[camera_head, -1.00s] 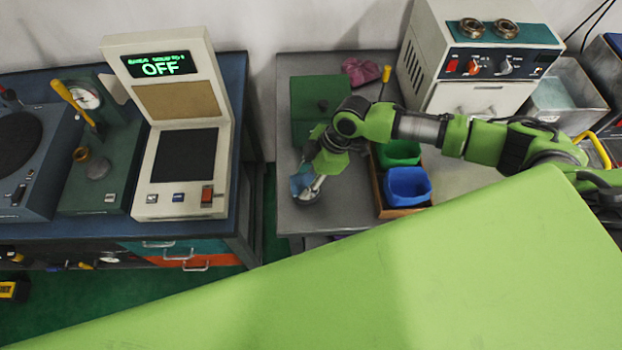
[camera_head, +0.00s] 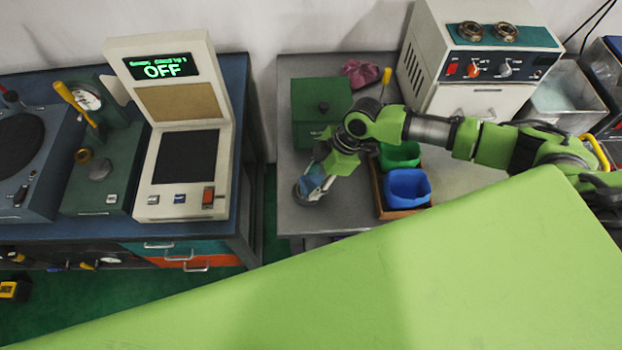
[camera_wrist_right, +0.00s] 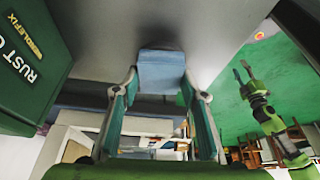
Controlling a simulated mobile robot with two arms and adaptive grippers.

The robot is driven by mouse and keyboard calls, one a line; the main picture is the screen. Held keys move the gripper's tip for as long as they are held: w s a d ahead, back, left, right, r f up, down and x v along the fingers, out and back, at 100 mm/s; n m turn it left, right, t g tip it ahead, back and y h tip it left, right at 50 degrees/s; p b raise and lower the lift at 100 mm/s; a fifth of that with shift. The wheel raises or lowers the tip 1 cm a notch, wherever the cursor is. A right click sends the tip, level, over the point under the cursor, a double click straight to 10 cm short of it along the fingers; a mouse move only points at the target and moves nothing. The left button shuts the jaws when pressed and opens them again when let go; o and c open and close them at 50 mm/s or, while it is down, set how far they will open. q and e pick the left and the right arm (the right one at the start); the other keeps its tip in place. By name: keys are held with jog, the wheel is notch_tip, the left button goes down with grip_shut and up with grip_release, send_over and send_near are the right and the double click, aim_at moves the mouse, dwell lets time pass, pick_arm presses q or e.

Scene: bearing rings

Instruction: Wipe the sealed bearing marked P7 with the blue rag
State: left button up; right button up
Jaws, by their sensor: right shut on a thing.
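My right gripper (camera_head: 312,188) is low over the left front part of the grey bench (camera_head: 350,212). It is shut on the blue rag (camera_wrist_right: 161,72), which spans its fingertips in the right wrist view. The rag also shows as a small blue patch in the head view (camera_head: 312,184). A grey round metal piece (camera_head: 302,194) shows at the gripper's tip, partly hidden; I cannot read a P7 mark or tell whether the rag touches it. My left gripper (camera_wrist_right: 242,71) shows small in the right wrist view, its fingers apart and empty.
A green box (camera_head: 318,98) stands behind the gripper. Green (camera_head: 400,154) and blue (camera_head: 407,187) bins sit in a wooden tray to its right. Two metal rings (camera_head: 470,31) (camera_head: 504,32) rest on the white device (camera_head: 475,100). A pink cloth (camera_head: 361,72) lies at the back.

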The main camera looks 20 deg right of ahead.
jog(key=shift+s, duration=0.1)
jog(key=shift+w+a, duration=0.2)
jog(key=shift+a, duration=1.2)
jog(key=shift+d+p, duration=0.15)
jog(key=shift+p, duration=0.15)
jog(key=shift+s+d, duration=0.2)
jog(key=shift+d, duration=0.45)
jog(key=shift+s+d, duration=0.15)
jog(key=shift+d, duration=0.45)
jog(key=shift+w+a+f, duration=0.1)
jog(key=shift+w+a, duration=0.2)
jog(key=shift+a, duration=0.35)
jog(key=shift+w+a, duration=0.25)
jog(key=shift+a, duration=0.4)
jog(key=shift+d, duration=0.2)
